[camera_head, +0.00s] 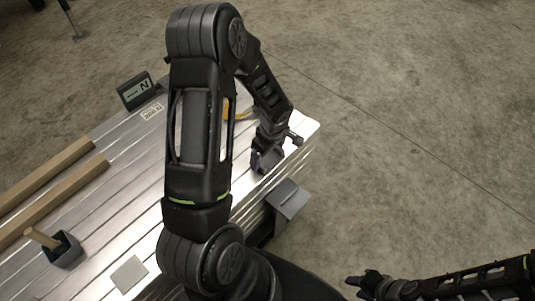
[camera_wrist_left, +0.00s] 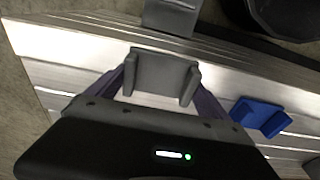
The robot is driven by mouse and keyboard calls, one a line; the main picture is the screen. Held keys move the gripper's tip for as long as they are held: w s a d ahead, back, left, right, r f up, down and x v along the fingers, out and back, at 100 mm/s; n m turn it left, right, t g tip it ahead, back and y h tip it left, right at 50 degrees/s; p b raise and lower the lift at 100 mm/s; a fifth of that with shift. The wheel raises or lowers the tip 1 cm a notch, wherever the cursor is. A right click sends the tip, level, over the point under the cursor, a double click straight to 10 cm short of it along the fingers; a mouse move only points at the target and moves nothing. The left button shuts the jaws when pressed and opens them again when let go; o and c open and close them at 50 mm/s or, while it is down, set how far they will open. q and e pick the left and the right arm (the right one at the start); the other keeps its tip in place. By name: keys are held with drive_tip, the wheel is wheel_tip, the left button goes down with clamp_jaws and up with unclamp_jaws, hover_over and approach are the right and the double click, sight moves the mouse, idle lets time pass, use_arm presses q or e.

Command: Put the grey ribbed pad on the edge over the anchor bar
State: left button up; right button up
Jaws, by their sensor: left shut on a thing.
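A grey pad (camera_wrist_left: 160,76) sits between the two purple-grey fingers of my left gripper (camera_wrist_left: 160,84) in the left wrist view. It looks like an angled piece with a flap at each side; ribs cannot be made out. In the head view the left gripper (camera_head: 267,160) is shut on the pad just above the trailer bed near its edge. Another grey piece (camera_head: 287,198) sits at the trailer's side edge, and it also shows in the wrist view (camera_wrist_left: 170,16). I cannot pick out the anchor bar. My right gripper (camera_head: 362,287) is off the trailer at lower right; its opening is unclear.
The aluminium bed (camera_head: 110,215) carries wooden beams (camera_head: 60,190), a dark holder with a wooden handle (camera_head: 65,250), a grey square (camera_head: 129,274) and a small display (camera_head: 136,91). A blue piece (camera_wrist_left: 262,117) lies right of the held pad. Concrete floor is clear at right.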

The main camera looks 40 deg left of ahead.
sight(271, 162)
use_arm(q)
drive_tip(key=o, duration=1.1)
drive_tip(key=shift+o, duration=0.2)
drive_tip(key=shift+r, duration=0.1)
drive_tip(key=shift+r+p, duration=0.2)
drive_tip(key=shift+p, duration=0.3)
drive_tip(key=shift+w+r, duration=0.1)
drive_tip(key=shift+r, duration=0.3)
wheel_tip(271, 162, up, 11)
drive_tip(key=d+p, duration=0.1)
drive_tip(key=shift+d, duration=0.25)
drive_tip(key=shift+f, duration=0.1)
